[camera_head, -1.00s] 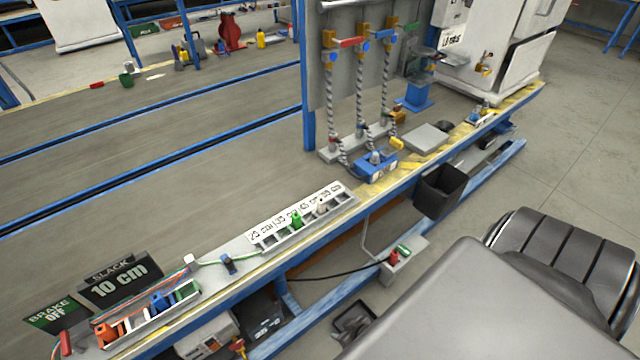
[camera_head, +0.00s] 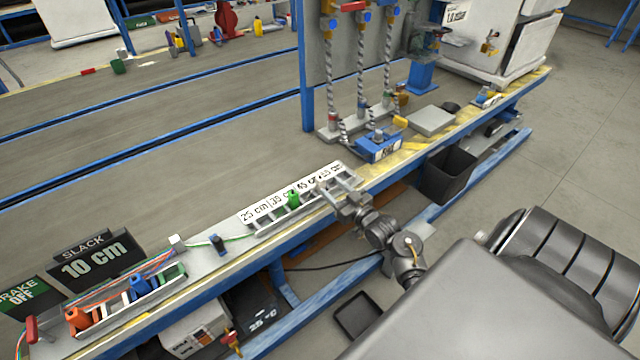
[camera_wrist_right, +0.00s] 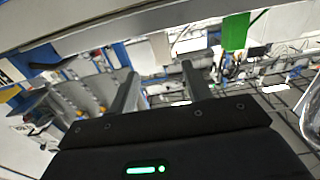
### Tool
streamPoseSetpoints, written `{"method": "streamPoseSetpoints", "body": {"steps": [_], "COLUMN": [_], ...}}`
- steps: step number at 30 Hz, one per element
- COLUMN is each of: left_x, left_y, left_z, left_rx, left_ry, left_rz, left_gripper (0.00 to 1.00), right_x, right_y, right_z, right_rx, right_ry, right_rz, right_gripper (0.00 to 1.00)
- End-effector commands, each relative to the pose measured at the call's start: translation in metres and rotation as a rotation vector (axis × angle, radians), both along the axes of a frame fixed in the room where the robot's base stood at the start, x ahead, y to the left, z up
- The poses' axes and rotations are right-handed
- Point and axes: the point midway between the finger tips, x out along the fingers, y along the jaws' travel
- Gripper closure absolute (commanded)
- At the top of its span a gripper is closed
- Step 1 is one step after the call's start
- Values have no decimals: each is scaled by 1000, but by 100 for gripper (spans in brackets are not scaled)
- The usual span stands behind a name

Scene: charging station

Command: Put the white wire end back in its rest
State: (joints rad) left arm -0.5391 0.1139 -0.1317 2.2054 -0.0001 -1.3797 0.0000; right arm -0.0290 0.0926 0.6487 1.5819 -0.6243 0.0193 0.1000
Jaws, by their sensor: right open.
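The white wire end (camera_head: 319,190) stands in the labelled slotted tray (camera_head: 262,230), right of the green wire end (camera_head: 292,199). My right gripper (camera_head: 343,189) is open at the right end of this tray, close to the white wire end and partly covering that area. In the right wrist view the open fingers (camera_wrist_right: 159,72) have a gap between them; the green wire end (camera_wrist_right: 236,31) shows beyond, to the right. I cannot tell there whether the white end lies between the fingers. The rest rack (camera_head: 150,298) at lower left holds an orange end (camera_head: 77,319) and a blue end (camera_head: 141,286).
A SLACK 10 cm display (camera_head: 95,262) and a BRAKE OFF display (camera_head: 27,300) stand behind the rack. A blue clamp block (camera_head: 379,147) sits right of the tray. A black bin (camera_head: 450,174) hangs at the bench edge.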

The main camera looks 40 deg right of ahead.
Motion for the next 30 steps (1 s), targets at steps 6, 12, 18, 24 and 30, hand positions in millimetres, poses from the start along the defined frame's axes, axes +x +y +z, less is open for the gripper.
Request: {"method": "streamPoseSetpoints", "body": {"steps": [6, 12, 18, 24, 30], "left_x": [-1, -1, -2, -3, -4], "left_y": [0, 0, 1, 1, 1], "left_z": [7, 10, 10, 26, 32], "left_rx": [0, 0, 1, -2, -3], "left_ry": [-5, -6, -4, -21, -23], "left_rz": [1, 1, 2, 4, 4], "left_gripper": [62, 62, 62, 62, 62], "right_x": [30, 35, 59, 82, 85], "right_y": [0, 0, 4, 4, 3], "right_z": [-1, -1, 0, -1, 0], "right_rx": [1, 0, 2, 0, -1], "right_ry": [0, 2, -2, 0, 2], "right_rz": [0, 0, 0, -1, -1], "right_gripper": [51, 51, 51, 51, 51]}}
